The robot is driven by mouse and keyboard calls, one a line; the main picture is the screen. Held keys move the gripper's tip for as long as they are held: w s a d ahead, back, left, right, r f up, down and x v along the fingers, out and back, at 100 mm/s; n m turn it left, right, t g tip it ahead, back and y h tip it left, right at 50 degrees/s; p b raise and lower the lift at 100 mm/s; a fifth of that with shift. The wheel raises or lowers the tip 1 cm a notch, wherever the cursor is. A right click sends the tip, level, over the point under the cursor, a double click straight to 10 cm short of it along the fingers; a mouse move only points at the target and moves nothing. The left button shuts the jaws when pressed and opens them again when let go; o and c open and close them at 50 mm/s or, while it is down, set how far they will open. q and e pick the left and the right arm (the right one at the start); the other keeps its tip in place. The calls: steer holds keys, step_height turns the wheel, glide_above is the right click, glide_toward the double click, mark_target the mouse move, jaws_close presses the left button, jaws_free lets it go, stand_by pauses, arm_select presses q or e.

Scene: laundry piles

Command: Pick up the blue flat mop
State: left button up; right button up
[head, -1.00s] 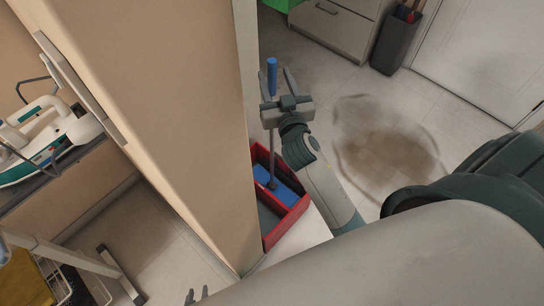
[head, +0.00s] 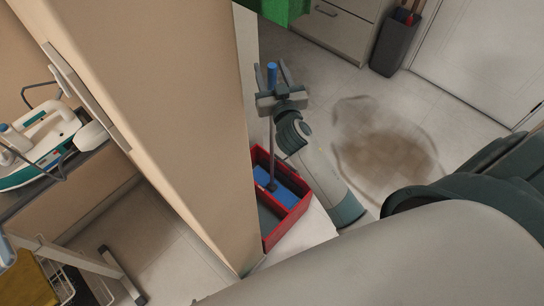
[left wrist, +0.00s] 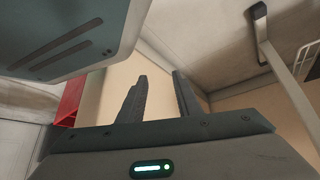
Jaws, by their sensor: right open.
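The blue flat mop stands upright, with its blue grip (head: 272,72) on top, a thin grey pole and a blue flat head (head: 278,192) in a red bucket (head: 298,214). My right gripper (head: 271,65) is open in the head view, its fingers on either side of the mop's grip in the picture. I cannot tell whether they touch it. My left gripper (left wrist: 160,76) is open and empty in the left wrist view.
A beige wall end (head: 160,110) stands close left of the bucket. An iron (head: 40,140) lies on a board at the far left. A dirty patch (head: 385,155) marks the floor on the right. A dark bin (head: 397,45) stands by the cabinet.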

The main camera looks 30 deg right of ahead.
steer(key=shift+x, duration=0.95)
steer(key=shift+w, duration=0.15)
arm_select(q)
steer(key=shift+s+a+f+g, duration=0.2)
steer(key=shift+s+a+f, duration=0.1)
steer(key=shift+s+a, duration=0.25)
steer(key=shift+s+a+f+g, duration=0.2)
steer(key=shift+s+a+f, duration=0.1)
steer(key=shift+s+a, duration=0.25)
steer(key=shift+d, duration=0.15)
steer(key=shift+w+d+r, duration=0.15)
steer(key=shift+d+r, duration=0.05)
steer(key=shift+d, duration=0.4)
arm_select(e)
jaws_close()
